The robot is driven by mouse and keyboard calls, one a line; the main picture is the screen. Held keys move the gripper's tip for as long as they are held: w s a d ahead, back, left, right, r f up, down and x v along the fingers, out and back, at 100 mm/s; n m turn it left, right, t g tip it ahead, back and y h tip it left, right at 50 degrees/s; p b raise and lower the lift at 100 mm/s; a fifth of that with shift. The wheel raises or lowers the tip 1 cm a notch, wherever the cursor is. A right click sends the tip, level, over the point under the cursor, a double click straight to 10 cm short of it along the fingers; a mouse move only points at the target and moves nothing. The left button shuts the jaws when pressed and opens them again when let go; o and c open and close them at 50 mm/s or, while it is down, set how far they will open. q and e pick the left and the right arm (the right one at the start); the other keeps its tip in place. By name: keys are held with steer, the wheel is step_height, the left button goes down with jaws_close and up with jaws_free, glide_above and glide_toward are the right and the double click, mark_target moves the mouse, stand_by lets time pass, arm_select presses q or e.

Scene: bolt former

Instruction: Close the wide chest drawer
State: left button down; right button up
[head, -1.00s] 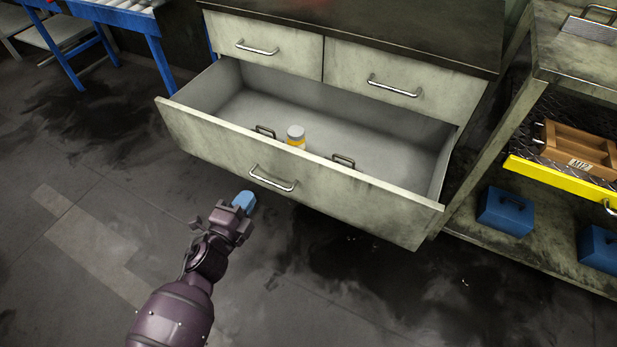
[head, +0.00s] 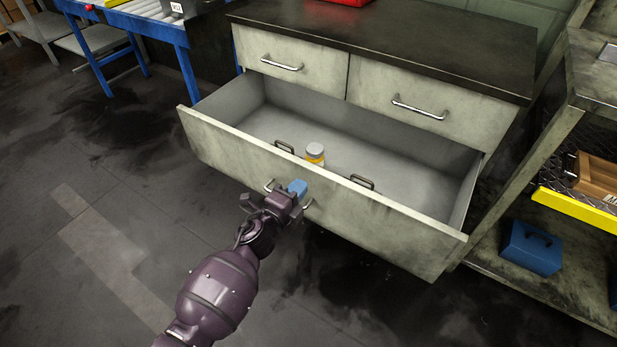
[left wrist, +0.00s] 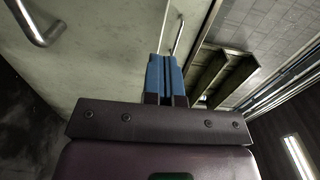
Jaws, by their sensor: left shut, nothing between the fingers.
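The wide chest drawer (head: 400,232) is pulled far out below two shut smaller drawers in the head view. A small bottle with a grey cap and yellow band (head: 315,154) stands inside it. My left gripper (head: 297,187), with blue fingertips, is shut and empty in front of the drawer's front, over the middle of its metal handle (head: 308,203). The gripper hides part of that handle. In the left wrist view the blue fingers (left wrist: 165,76) are together, close to the pale drawer front (left wrist: 100,60); whether they touch it I cannot tell. My right gripper is not in view.
The chest's dark top (head: 400,45) carries a red object (head: 345,2). A shelf unit at the right holds a blue box (head: 530,248) and a yellow-edged tray (head: 575,208). A blue-legged roller table (head: 150,30) stands back left. Floor left of the drawer is clear.

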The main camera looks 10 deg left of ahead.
mark_target(313, 171)
arm_select(q)
steer(key=x, duration=0.3)
steer(key=shift+f+b, duration=0.15)
steer(key=shift+b, duration=0.15)
steer(key=shift+w+d, duration=0.2)
steer(key=shift+w, duration=0.4)
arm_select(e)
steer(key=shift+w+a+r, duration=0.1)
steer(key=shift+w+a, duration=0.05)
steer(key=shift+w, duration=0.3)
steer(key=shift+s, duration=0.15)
